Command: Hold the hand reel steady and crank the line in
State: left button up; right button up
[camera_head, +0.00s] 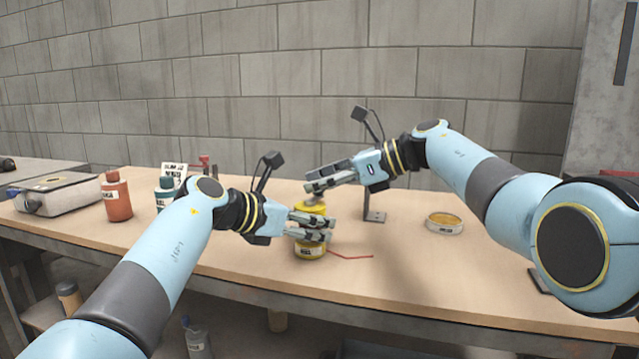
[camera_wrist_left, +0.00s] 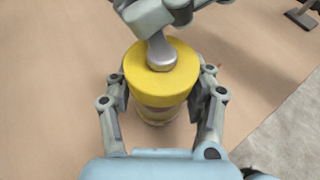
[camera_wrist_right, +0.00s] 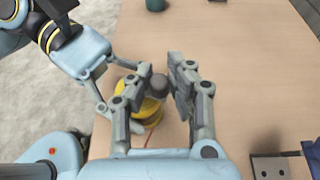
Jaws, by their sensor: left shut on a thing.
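The yellow hand reel (camera_head: 309,250) stands upright on the table, with a pale label low on its side. My left gripper (camera_head: 318,229) is shut around its body, one finger on each side, as the left wrist view shows on the yellow reel top (camera_wrist_left: 150,88). A grey crank piece (camera_wrist_left: 161,52) rises from the top. My right gripper (camera_head: 318,185) is just above the reel. In the right wrist view its fingers stand apart, either side of a dark round knob (camera_wrist_right: 158,88). The red line (camera_head: 352,256) lies on the table to the reel's right.
A metal stand (camera_head: 374,215) is behind the reel to the right. A round tin (camera_head: 444,223) lies further right. An orange bottle (camera_head: 117,197), a teal bottle (camera_head: 166,191) and a grey case (camera_head: 58,194) stand at the left. The table front before the reel is clear.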

grip_shut()
jog(key=shift+f, duration=0.1)
jog(key=shift+s+d+m+t+h, duration=0.15)
jog(key=shift+m+t+h, duration=0.15)
jog(key=shift+m+t, duration=0.4)
jog(key=shift+s+d+m+t+h, duration=0.15)
jog(key=shift+s+m+t+h, duration=0.1)
jog(key=shift+m+t+h, duration=0.7)
jog(key=shift+s+d+m+t+h, duration=0.2)
jog(key=shift+m+t+h, duration=0.35)
jog(key=shift+m+t, duration=0.75)
jog(key=o, duration=0.6)
grip_release()
